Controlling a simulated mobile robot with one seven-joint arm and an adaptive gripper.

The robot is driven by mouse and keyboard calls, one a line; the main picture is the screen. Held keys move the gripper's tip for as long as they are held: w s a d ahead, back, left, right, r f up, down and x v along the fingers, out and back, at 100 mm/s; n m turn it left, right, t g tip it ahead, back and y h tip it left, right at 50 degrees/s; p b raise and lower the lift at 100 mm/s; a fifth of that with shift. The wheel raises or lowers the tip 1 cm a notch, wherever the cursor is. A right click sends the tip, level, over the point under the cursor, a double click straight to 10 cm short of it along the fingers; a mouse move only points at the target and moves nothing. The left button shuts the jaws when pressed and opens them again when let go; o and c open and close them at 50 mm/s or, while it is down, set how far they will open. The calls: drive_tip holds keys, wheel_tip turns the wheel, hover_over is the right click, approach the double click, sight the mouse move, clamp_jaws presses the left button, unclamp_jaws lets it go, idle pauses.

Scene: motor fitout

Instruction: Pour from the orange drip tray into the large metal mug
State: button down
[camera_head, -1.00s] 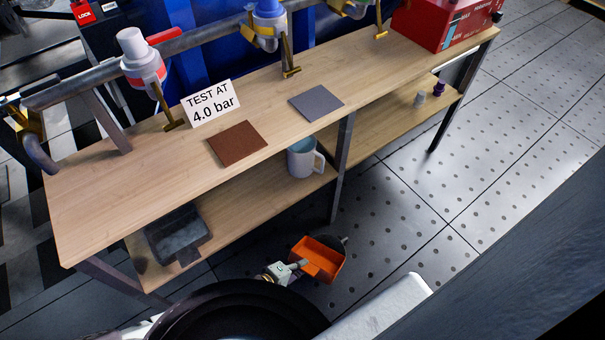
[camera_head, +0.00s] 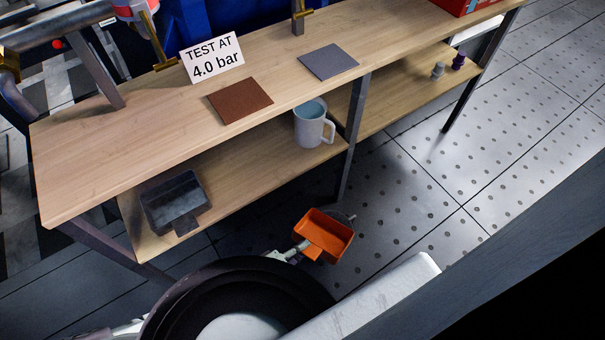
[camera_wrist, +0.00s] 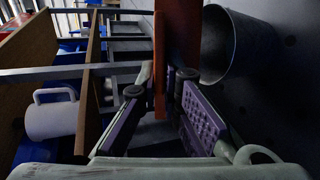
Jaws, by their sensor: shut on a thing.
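The orange drip tray (camera_head: 325,232) is held in my gripper (camera_head: 298,250), above the floor in front of the bench. In the wrist view the tray (camera_wrist: 178,50) stands edge-on between the purple-padded fingers of my gripper (camera_wrist: 168,95), which are shut on it.
A dark grey tray (camera_head: 175,203) sits on the lower shelf (camera_head: 245,180) at left. A bench leg (camera_head: 350,150) stands right of the mug, and the bench top (camera_head: 150,130) overhangs the shelf. A dark rounded container (camera_wrist: 235,45) shows in the wrist view. Floor at right is clear.

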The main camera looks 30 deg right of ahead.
drive_tip(key=b, duration=0.1)
drive_tip(key=f+h+b, duration=0.1)
drive_tip(key=b, duration=0.1)
drive_tip(key=shift+s+a+f+h, duration=0.1)
drive_tip(key=shift+s+a+h, duration=0.05)
drive_tip(key=shift+a+h, duration=0.15)
drive_tip(key=shift+f+b, duration=0.1)
drive_tip(key=shift+b, duration=0.2)
drive_tip(key=f+m+h+b, duration=0.1)
drive_tip(key=h+b, duration=0.1)
drive_tip(key=b, duration=0.3)
drive_tip(key=shift+f+t+b, duration=0.25)
drive_tip(key=shift+t+b, duration=0.1)
drive_tip(key=shift+t, duration=0.05)
drive_tip(key=shift+r, duration=0.15)
wheel_tip(320, 180, up, 10)
drive_tip(key=p, duration=0.9)
